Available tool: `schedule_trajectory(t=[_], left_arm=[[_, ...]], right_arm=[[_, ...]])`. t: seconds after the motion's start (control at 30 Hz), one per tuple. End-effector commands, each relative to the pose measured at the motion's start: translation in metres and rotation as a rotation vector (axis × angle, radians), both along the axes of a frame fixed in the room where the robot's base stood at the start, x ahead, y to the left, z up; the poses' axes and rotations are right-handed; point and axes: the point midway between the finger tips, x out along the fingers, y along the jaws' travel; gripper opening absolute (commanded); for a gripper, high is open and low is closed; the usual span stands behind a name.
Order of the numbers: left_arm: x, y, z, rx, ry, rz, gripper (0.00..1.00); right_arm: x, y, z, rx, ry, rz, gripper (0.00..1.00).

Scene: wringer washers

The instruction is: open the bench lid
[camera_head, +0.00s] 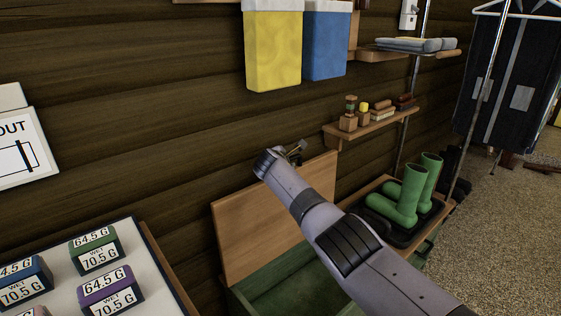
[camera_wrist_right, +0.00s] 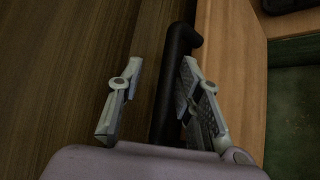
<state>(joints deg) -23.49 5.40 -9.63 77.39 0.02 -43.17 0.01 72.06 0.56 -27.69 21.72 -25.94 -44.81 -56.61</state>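The bench lid (camera_head: 260,215) is a plain wooden panel standing raised, tilted up near the wall. Below it the bench's green inside (camera_head: 285,290) is exposed. My right arm reaches across the lid from the lower right. My right gripper (camera_head: 295,150) is at the lid's upper edge, mostly hidden by its wrist in the head view. In the right wrist view, the right gripper (camera_wrist_right: 160,100) has its fingers apart. A black bar (camera_wrist_right: 172,85) lies between them, close to the right finger, beside the wooden lid (camera_wrist_right: 235,65). My left gripper is not in view.
A small shelf (camera_head: 375,127) with brushes is on the wall above. Yellow (camera_head: 273,45) and blue (camera_head: 326,42) containers hang higher up. A table with labelled blocks (camera_head: 95,250) is at lower left.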

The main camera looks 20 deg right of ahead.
Motion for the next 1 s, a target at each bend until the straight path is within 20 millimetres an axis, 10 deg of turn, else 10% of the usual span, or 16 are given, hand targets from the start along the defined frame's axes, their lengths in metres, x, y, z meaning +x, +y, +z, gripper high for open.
schedule_trajectory(t=[1.0], left_arm=[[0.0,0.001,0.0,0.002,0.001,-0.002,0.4]], right_arm=[[-0.081,0.044,0.042,0.0,-0.003,0.003,0.33]])
